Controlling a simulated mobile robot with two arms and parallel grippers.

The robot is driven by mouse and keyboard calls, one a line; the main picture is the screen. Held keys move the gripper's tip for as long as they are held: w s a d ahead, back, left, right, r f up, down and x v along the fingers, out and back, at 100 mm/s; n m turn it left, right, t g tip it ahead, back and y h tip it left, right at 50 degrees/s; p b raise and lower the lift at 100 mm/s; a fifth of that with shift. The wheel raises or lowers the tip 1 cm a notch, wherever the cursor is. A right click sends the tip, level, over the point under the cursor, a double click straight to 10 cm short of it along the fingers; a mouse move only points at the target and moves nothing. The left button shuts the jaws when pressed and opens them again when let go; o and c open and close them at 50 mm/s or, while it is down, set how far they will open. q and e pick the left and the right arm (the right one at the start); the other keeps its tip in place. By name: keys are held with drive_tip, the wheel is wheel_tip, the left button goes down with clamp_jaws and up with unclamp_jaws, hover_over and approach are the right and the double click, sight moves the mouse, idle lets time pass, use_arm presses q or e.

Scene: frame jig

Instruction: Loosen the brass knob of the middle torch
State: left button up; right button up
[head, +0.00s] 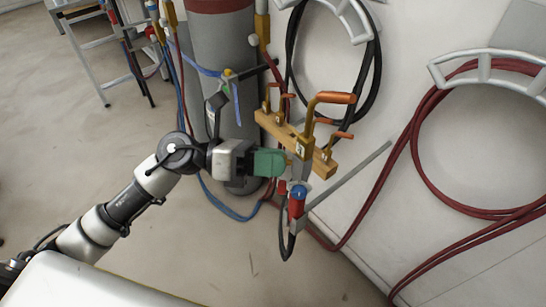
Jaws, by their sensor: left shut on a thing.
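The middle torch (308,128) stands in a wooden rack (324,164), with its brass body upright and its copper nozzle bent to the right at the top. A small tag sits on its body. My left gripper (284,162), with green fingers, reaches in from the left and is shut at the side of this torch. The brass knob lies between the green fingers and is mostly hidden by them. My right gripper is not in view.
Smaller torches with copper nozzles stand in the rack on both sides. A red and blue fitting (297,202) hangs below it, with a dark hose. A grey rod (350,172) juts right. A gas cylinder (222,50) stands behind. Red hose (420,150) hangs on the right wall.

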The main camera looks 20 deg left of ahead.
use_arm(q)
drive_tip(key=o, duration=0.9)
drive_tip(key=a+b, duration=0.1)
drive_tip(key=a, duration=0.2)
drive_tip(key=s+a+b, duration=0.1)
drive_tip(key=a, duration=0.3)
drive_tip(key=a+b, duration=0.1)
drive_tip(key=a, duration=0.2)
drive_tip(key=shift+s+a+f, duration=0.1)
drive_tip(key=shift+s+a, duration=0.1)
drive_tip(key=shift+a, duration=0.15)
